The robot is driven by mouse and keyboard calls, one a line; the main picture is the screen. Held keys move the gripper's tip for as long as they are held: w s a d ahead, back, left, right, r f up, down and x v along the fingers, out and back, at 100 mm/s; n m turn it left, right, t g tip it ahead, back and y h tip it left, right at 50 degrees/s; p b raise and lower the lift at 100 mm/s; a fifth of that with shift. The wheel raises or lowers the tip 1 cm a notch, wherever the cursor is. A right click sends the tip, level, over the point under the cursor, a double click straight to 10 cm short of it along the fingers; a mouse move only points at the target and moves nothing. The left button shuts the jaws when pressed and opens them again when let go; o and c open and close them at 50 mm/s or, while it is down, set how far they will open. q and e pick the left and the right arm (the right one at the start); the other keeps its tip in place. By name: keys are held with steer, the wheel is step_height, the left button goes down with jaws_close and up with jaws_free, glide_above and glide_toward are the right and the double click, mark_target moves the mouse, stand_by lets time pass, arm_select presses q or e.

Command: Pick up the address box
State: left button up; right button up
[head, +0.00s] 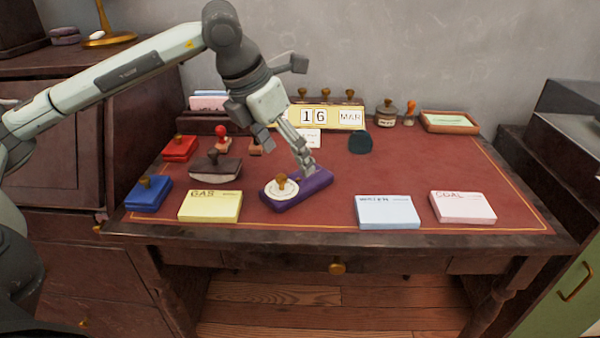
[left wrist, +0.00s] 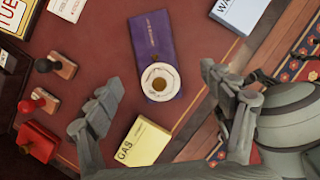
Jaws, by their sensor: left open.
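A flat purple box (head: 311,188) lies near the front middle of the red desk top. It carries a round white disc (head: 281,188) with a brass-coloured knob. I cannot read the word "address" on it; its gold print shows small in the left wrist view (left wrist: 152,35). My left gripper (head: 304,166) is over the purple box's back part in the head view. In the left wrist view the fingers (left wrist: 165,95) are wide apart and empty, with the disc and knob between them. My right gripper does not show.
A yellow GAS pad (head: 211,206) and blue stamp box (head: 148,194) lie left of the purple box. A pale blue pad (head: 387,212) and a pink COAL pad (head: 462,207) lie right. A calendar (head: 325,117) stands behind. The right middle of the desk is clear.

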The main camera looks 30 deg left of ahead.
mark_target(297, 181)
arm_select(q)
steer(key=shift+w+a+f, duration=0.1)
steer(key=shift+a+f, duration=0.1)
steer(key=shift+f, duration=0.1)
steer(key=x, duration=0.6)
steer(key=shift+w+a+f+p, duration=0.1)
steer(key=shift+f+p, duration=0.25)
steer(key=shift+f, duration=0.1)
steer(key=c, duration=1.2)
steer(key=shift+c, duration=0.6)
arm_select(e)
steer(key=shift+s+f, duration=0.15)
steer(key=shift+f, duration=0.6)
